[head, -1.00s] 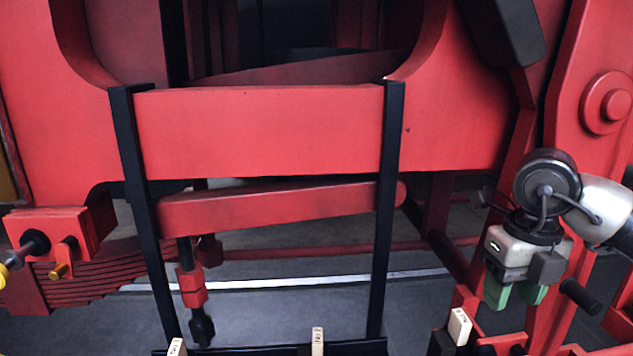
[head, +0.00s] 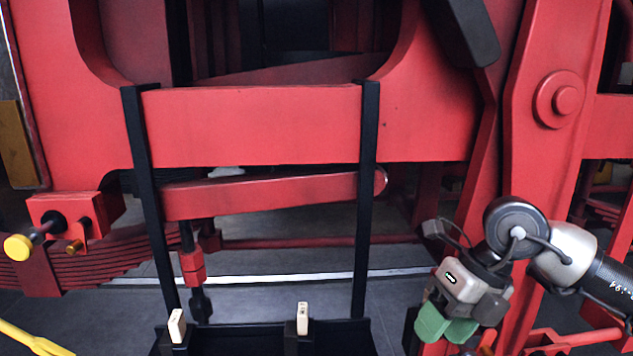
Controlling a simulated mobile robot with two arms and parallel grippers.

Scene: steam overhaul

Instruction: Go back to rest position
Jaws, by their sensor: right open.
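My right gripper (head: 447,326) shows at the lower right in the head view, with green fingertips pointing down. It is open, and I see nothing held between the fingers. It hangs in front of the red frame, to the right of the black tray. My left gripper is not in view.
A black tray (head: 262,336) on two black uprights hangs at the bottom centre, with pale wooden blocks (head: 177,326) at its edge. A red locomotive frame (head: 250,125) fills the background. A yellow-capped part (head: 18,247) sticks out at left. A yellow bar (head: 35,338) lies lower left.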

